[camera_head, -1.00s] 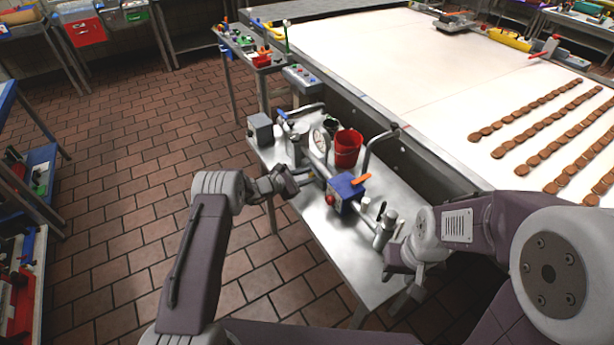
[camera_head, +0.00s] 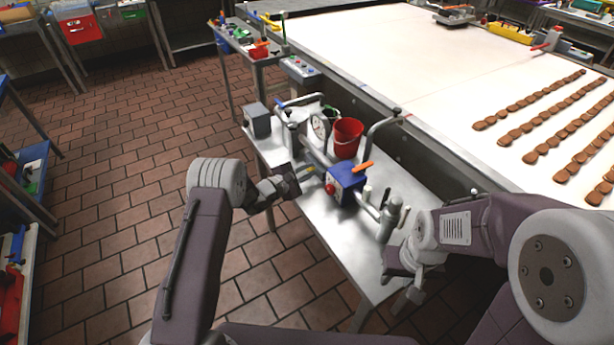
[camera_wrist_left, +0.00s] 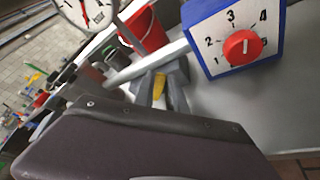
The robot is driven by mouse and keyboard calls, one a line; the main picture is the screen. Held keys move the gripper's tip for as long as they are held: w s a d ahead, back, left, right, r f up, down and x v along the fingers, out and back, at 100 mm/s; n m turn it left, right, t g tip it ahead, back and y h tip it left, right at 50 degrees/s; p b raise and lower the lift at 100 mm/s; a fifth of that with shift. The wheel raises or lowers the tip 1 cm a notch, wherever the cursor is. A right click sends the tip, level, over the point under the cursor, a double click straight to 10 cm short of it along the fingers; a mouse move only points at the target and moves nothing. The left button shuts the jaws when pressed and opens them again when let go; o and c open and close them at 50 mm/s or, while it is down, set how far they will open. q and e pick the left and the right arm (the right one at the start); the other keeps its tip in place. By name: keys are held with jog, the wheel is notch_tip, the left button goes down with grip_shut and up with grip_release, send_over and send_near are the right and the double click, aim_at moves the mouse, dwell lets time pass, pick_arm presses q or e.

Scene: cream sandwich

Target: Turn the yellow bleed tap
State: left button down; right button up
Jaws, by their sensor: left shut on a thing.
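The yellow bleed tap (camera_wrist_left: 159,88) shows in the left wrist view between the grey fingers of my left gripper (camera_wrist_left: 160,84). It lies below the metal pipe, left of the blue dial box (camera_wrist_left: 235,40) with its red knob (camera_wrist_left: 243,47). The fingers are shut on it.
The metal bench (camera_head: 290,242) carries a round gauge (camera_head: 320,125), a red bucket (camera_head: 347,138), a grey box (camera_head: 257,120) and an orange lever (camera_head: 363,167) on the blue box. A white conveyor (camera_head: 400,70) with rows of biscuits lies behind. The brick floor at left is clear.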

pick_arm(q)
jog(key=b, duration=0.1)
jog(key=f+m+b, duration=0.1)
jog(key=b, duration=0.1)
jog(key=shift+s+d+f+t, duration=0.1)
jog(key=shift+s+d+t, duration=0.1)
jog(key=shift+t, duration=0.1)
pick_arm(e)
notch_tip(320, 180, down, 4)
jog(key=shift+f, duration=0.1)
pick_arm(q)
jog(key=shift+s+m+b, duration=0.1)
jog(key=shift+m+b, duration=0.3)
jog(key=shift+b, duration=0.1)
pick_arm(e)
jog(key=shift+f, duration=0.5)
pick_arm(q)
jog(key=c, duration=1.4)
grip_release()
jog(key=shift+o, duration=0.2)
jog(key=shift+r, duration=0.2)
jog(key=v, duration=0.9)
pick_arm(e)
jog(key=shift+f, duration=0.15)
pick_arm(q)
jog(key=shift+s+f, duration=0.1)
